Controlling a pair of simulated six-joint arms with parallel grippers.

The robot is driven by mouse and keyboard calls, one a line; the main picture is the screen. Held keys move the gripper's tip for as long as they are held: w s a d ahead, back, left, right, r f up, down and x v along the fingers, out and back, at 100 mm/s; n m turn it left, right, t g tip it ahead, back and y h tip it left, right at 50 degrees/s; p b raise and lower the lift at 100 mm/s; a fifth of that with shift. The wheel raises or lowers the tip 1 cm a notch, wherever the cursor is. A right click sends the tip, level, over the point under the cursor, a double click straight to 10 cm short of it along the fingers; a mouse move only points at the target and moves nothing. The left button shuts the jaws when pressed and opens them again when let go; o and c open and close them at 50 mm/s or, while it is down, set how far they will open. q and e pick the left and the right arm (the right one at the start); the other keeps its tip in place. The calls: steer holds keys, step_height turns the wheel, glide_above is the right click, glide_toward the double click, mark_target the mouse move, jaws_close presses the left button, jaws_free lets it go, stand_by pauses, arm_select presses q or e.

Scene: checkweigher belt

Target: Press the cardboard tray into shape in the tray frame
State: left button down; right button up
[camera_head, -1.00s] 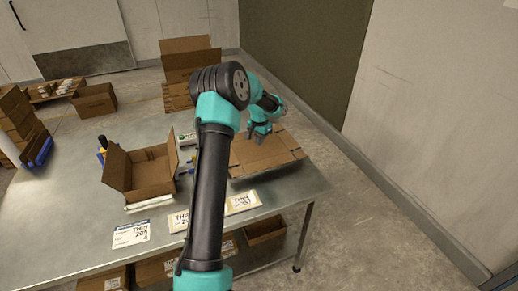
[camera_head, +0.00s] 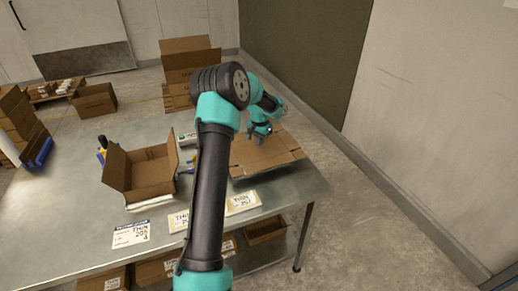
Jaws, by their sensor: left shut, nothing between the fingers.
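A flat brown cardboard piece (camera_head: 275,156), which looks like the tray blank, lies on the right part of the metal table. Its right and front edges show fold lines. My left gripper (camera_head: 256,141) is over the far part of the cardboard, shut and empty, fingers pointing down. I cannot tell whether it touches the cardboard. My own arm hides the cardboard's left side. The tray frame cannot be made out; it may be under the cardboard. My right gripper is out of view.
An open cardboard box (camera_head: 147,177) stands on the table (camera_head: 75,222) left of my arm. Printed cards (camera_head: 131,235) lie along the front edge, including a yellowish one (camera_head: 242,202). Larger boxes (camera_head: 188,60) stand behind. The table's left part has free room.

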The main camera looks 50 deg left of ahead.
mark_target(260, 148)
arm_select(q)
steer(key=shift+f, duration=2.75)
steer(key=shift+r, duration=5.55)
